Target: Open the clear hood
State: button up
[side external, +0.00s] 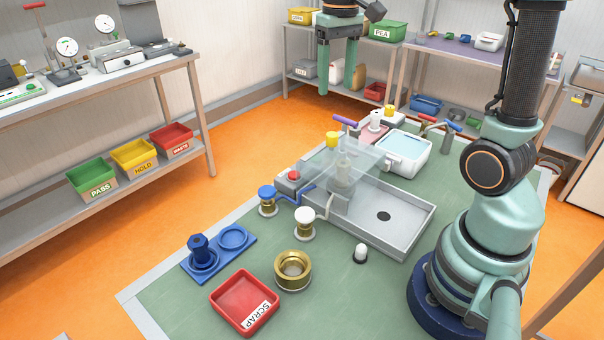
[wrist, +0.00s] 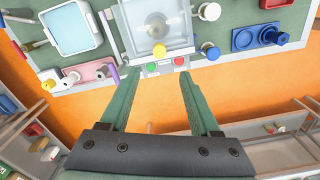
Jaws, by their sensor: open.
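The clear hood (side external: 366,157) stands over the back-left end of a grey metal tray (side external: 412,238), and looks lowered. A pale bottle-like thing (side external: 343,170) shows through it. A yellow knob (side external: 333,138) sits at the hood's edge. The hood (wrist: 178,20) and the yellow knob (wrist: 159,50) also show at the top middle of the wrist view. My gripper (side external: 336,90) is open and empty, with its fingers pointing down, above and apart from the hood. In the wrist view my gripper (wrist: 157,72) has its fingertips on either side below the knob.
Near the hood are a red button (side external: 293,174), a blue-topped post (side external: 267,194), a white-topped post (side external: 305,215) and a purple handle (side external: 344,121). A water basin (side external: 405,145) stands to the right. A red scrap bin (side external: 235,320) and a brass ring (side external: 293,290) are in front.

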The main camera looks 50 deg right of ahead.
aim_at(332, 134)
notch_tip(332, 134, down, 12)
jog(key=shift+f, duration=0.1)
dwell(0.5)
grip_shut()
dwell(1.3)
